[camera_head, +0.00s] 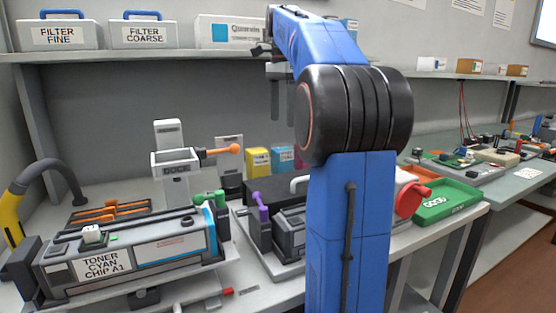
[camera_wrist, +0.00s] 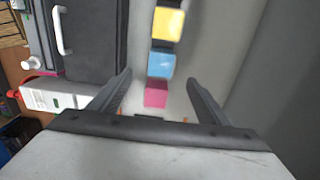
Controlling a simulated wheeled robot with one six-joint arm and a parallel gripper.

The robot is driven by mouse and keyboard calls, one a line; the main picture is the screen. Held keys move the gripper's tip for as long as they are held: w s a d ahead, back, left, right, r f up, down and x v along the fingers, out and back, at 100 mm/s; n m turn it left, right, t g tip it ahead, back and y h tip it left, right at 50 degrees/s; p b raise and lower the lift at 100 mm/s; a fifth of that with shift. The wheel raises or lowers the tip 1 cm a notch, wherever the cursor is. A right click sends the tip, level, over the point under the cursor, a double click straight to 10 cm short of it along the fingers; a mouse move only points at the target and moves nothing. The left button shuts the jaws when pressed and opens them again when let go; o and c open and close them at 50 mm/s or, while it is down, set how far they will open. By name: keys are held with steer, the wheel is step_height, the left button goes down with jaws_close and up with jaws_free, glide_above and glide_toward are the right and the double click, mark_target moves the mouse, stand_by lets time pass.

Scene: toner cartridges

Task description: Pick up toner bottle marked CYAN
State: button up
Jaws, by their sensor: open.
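The cyan bottle (camera_head: 283,158) stands on the bench at the back between a yellow bottle (camera_head: 257,161) and a magenta one, which is mostly hidden behind my arm. Its label is too small to read. In the wrist view the cyan bottle (camera_wrist: 161,65) lies between the yellow bottle (camera_wrist: 167,24) and the magenta bottle (camera_wrist: 155,94). My gripper (camera_head: 282,118) is open, with its fingers pointing down above the bottles. In the wrist view the empty gripper (camera_wrist: 160,77) has its fingers on either side of the row, apart from the cyan bottle.
A toner cartridge marked CYAN CHIP A1 (camera_head: 105,266) lies at the front left. A dark case with a white handle (camera_wrist: 85,40) is beside the bottles. A shelf (camera_head: 150,53) with filter boxes runs above. A green tray (camera_head: 450,204) is at the right.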

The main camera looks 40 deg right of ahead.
mark_target(282, 165)
steer(key=shift+w+d+f, duration=0.1)
steer(key=shift+f, duration=0.25)
step_height(282, 165, down, 17)
steer(key=shift+r, duration=0.2)
stand_by(0.3)
steer(key=shift+c, duration=0.6)
steer(key=c, duration=1.1)
steer(key=shift+c, duration=0.2)
steer(key=shift+r, duration=0.15)
